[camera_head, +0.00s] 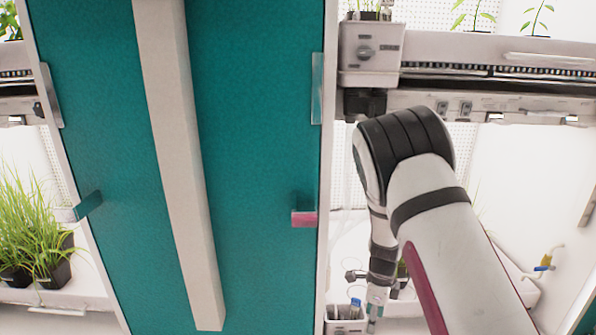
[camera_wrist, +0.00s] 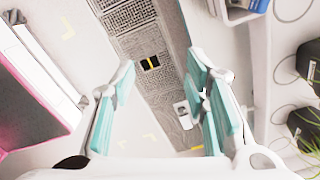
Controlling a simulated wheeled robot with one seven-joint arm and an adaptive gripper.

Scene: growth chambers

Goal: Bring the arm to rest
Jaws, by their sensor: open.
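My arm (camera_head: 440,215) reaches up from the lower right in the head view, bends at a dark-banded joint, and its forearm hangs down inside the right-hand chamber. My gripper (camera_wrist: 162,68) shows in the wrist view with its two teal-padded fingers spread apart and nothing between them.
A teal panel (camera_head: 250,150) with a pale post stands left of my arm. A white shelf unit (camera_head: 480,50) lies above and behind it. Grassy plants (camera_head: 30,225) stand far left. In the wrist view, dark pots (camera_wrist: 305,125) stand right, and a grey grated strip (camera_wrist: 150,45) lies beyond the fingers.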

